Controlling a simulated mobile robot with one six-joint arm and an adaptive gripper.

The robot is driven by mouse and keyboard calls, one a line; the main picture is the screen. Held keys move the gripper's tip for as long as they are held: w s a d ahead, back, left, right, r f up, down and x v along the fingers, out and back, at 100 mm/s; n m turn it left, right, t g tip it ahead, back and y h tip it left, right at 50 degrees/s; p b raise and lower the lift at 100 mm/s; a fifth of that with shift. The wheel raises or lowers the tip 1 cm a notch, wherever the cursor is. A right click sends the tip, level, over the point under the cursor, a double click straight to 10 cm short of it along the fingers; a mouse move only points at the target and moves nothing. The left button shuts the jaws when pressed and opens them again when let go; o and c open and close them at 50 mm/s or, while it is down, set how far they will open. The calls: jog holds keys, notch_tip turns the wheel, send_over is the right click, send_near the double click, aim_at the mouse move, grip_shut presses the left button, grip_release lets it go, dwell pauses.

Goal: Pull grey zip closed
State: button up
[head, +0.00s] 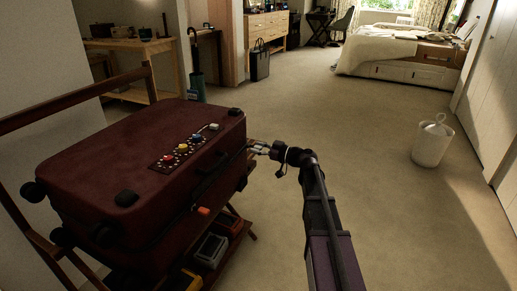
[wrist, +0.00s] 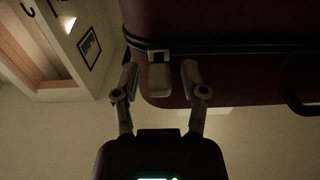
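A dark red suitcase (head: 130,165) lies flat on a wooden rack in the head view. My gripper (head: 252,149) is at the suitcase's right-hand side, near the far corner. In the wrist view the suitcase (wrist: 230,15) fills the top, with a dark zip line (wrist: 220,47) running across it. A grey zip pull (wrist: 159,74) hangs from that line. My gripper (wrist: 159,80) is open, with one finger on each side of the pull and a gap visible on both sides.
A white bin (head: 432,143) stands at the right. A black bag (head: 260,64) and a bed (head: 400,52) are farther back. The carpet between is clear.

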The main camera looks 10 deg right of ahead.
grip_shut()
jog(key=s+a, duration=0.3)
jog(key=s, duration=0.1)
jog(key=s+a, duration=0.2)
jog(key=s, duration=0.2)
jog(key=s+a, duration=0.3)
jog(key=s, duration=0.1)
jog(key=shift+a, duration=0.3)
jog(key=shift+o, duration=1.7)
grip_release()
jog(key=shift+d, duration=0.2)
jog(key=shift+d, duration=0.15)
jog(key=v, duration=1.1)
jog(key=shift+s, duration=0.15)
jog(key=shift+d, duration=0.15)
